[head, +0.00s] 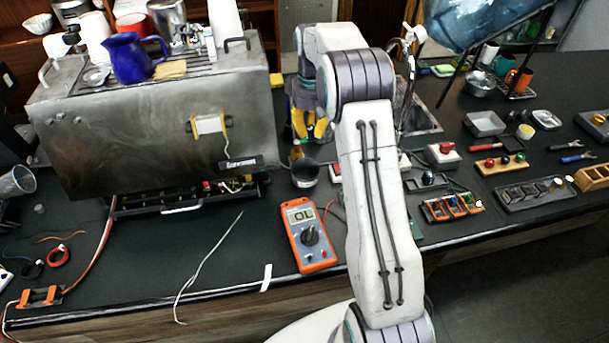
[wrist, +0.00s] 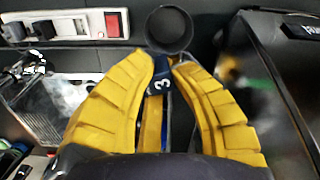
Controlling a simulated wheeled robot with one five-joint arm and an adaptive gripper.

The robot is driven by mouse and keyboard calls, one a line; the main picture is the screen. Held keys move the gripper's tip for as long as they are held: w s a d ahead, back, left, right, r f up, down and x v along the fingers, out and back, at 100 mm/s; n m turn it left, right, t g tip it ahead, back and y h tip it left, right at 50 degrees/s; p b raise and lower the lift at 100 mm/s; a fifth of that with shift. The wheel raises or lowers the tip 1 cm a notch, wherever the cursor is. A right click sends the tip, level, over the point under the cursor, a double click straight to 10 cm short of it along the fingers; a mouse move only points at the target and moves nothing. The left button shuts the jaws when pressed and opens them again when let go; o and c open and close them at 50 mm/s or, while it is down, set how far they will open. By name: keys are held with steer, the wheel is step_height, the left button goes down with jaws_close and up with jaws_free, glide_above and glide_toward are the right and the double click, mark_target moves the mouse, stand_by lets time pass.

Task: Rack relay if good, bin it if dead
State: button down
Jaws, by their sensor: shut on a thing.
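My gripper (head: 307,136) has yellow fingers and points down near the back of the counter, just above a black cup (head: 304,173) in the head view. In the wrist view, my gripper (wrist: 168,66) is shut on a dark blue relay (wrist: 161,80) marked with a white 3. The black cup's round mouth (wrist: 170,28) shows just beyond the fingertips. In the head view I cannot make out the held relay. An orange multimeter (head: 308,236) lies on the counter and its display reads OL.
The steel brewer (head: 150,130) stands left of my gripper, its lower panel open with wiring. Right of my arm are an orange socket block (head: 452,207), a dark slotted rack (head: 519,199) and several tools.

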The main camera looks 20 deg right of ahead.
steer(key=shift+m, duration=0.4)
steer(key=shift+f+b, duration=0.3)
step_height(320, 180, down, 6)
steer(key=b, duration=0.5)
steer(key=shift+r, duration=0.25)
steer(key=c, duration=1.1)
jaws_free()
steer(key=shift+o, duration=0.2)
steer(key=shift+r, duration=0.1)
steer(key=shift+r, duration=5.95)
